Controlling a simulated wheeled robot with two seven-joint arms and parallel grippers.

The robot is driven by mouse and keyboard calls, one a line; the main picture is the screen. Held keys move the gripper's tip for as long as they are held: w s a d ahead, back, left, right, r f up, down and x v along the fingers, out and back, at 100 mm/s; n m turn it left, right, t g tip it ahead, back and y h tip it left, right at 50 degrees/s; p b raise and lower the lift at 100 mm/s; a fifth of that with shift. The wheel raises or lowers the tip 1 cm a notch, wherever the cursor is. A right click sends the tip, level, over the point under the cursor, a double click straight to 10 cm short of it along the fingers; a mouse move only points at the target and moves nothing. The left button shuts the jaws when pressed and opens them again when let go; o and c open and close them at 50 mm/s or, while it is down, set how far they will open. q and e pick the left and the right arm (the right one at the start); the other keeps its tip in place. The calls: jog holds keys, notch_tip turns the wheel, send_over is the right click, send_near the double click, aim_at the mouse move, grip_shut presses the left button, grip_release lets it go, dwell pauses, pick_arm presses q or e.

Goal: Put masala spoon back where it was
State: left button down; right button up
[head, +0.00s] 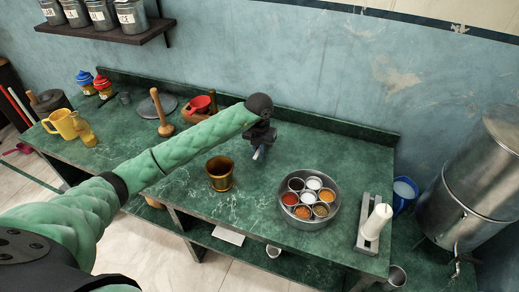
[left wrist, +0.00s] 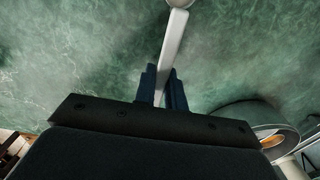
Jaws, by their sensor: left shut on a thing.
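My left gripper (head: 261,142) is above the green counter, behind and to the left of the round steel masala tin (head: 283,213). In the left wrist view its dark fingers (left wrist: 162,88) are shut on the pale grey masala spoon (left wrist: 174,42). The handle runs forward from the fingers and the round end is partly cut off at the top edge. In the head view only a short pale piece of the spoon (head: 257,154) shows below the gripper. The tin is open and holds several small cups of coloured spices. My right gripper is not in view.
A brass tumbler (head: 220,174) stands left of the tin. A rack with a white cylinder (head: 376,222) stands to its right, near a large steel container (head: 480,185). Counter between tumbler and tin is clear.

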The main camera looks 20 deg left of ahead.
pick_arm(q)
jog(key=shift+f, duration=0.5)
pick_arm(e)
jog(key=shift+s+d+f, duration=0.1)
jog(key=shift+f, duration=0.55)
pick_arm(q)
jog(key=shift+f, duration=0.1)
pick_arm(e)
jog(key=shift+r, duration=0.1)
pick_arm(q)
jog(key=c, duration=1.7)
grip_release()
jog(key=shift+o, duration=1.2)
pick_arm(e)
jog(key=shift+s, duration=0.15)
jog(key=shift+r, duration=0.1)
